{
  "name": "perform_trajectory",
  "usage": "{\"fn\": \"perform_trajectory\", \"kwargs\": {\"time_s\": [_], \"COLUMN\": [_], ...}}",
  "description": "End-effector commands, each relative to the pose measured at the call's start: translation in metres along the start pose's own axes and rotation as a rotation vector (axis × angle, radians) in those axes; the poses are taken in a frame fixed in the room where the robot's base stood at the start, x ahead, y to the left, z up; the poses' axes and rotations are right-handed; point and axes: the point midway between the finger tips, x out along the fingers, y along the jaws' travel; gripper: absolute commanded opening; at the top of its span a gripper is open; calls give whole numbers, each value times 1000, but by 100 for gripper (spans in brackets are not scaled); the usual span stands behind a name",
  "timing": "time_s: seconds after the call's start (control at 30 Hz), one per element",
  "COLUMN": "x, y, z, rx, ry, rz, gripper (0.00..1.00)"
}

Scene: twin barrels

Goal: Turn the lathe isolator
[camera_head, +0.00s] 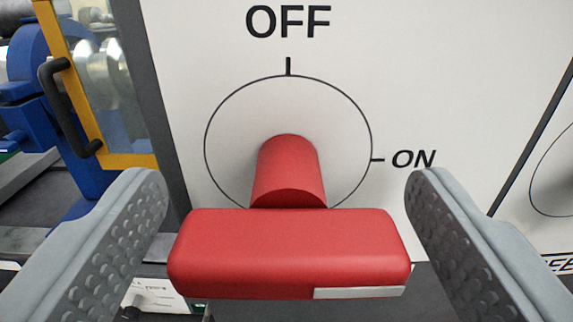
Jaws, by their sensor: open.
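The lathe isolator's red handle (290,252) is a wide bar on a round red stem (289,172) that stands out from a white panel (185,60). The bar lies level across the lower middle of the view, with a white mark on the right of its lower edge. A black ring on the panel has OFF above a tick at the top and ON beside a tick at the right. My gripper (288,215) is open, one grey studded finger on each side of the bar. Gaps show between both fingers and the bar's ends.
At the left is a blue machine (40,75) with a yellow-framed guard (75,60) and a black handle (62,105). At the right, past a dark seam, another panel (545,130) carries part of a second ring.

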Motion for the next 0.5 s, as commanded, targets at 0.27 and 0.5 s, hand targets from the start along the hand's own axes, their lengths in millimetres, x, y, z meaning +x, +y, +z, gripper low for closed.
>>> {"fn": "perform_trajectory", "kwargs": {"time_s": [0.27, 0.5], "x": [2, 2], "y": [0, 0], "z": [0, 0], "rx": [1, 0], "ry": [0, 0], "rz": [1, 1], "gripper": [78, 41]}}
